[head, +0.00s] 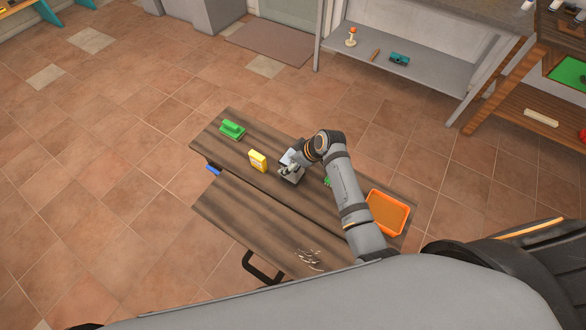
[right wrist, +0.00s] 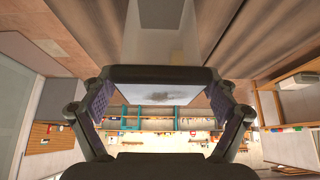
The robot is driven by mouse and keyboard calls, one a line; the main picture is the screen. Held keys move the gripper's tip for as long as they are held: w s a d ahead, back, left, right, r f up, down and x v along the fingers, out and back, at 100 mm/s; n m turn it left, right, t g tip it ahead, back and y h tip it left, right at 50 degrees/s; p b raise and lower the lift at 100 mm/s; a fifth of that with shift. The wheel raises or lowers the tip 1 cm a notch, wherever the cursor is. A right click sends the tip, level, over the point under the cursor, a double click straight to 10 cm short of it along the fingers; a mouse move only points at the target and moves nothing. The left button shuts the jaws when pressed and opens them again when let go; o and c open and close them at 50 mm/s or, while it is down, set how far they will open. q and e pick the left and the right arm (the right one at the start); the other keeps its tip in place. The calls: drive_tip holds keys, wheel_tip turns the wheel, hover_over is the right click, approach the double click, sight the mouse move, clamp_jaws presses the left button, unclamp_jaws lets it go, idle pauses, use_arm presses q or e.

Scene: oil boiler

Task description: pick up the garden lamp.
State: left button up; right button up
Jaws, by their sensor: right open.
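My right gripper (head: 290,170) is over the middle of the dark wooden table, and its jaws are open. A small grey, pale-topped object (head: 291,157) shows right at the gripper, partly covered by it. It may be the garden lamp, but I cannot tell for certain. In the right wrist view, a pale flat panel with a dark smudge (right wrist: 160,98) spans the space between the two purple finger pads of the right gripper (right wrist: 160,88). I cannot tell whether the pads touch it. My left gripper is not in view.
On the table (head: 222,160) are a green object (head: 232,129), a yellow box (head: 258,161) and an orange tray (head: 387,212). A small green thing (head: 328,182) is partly hidden by my right arm. A metal shelf (head: 435,75) with small items stands behind. Tiled floor (head: 110,190) is open at left.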

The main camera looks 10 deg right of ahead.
drive_tip(key=shift+x, duration=1.4)
drive_tip(key=shift+d+r, duration=0.1)
drive_tip(key=shift+r, duration=0.05)
drive_tip(key=c, duration=1.4)
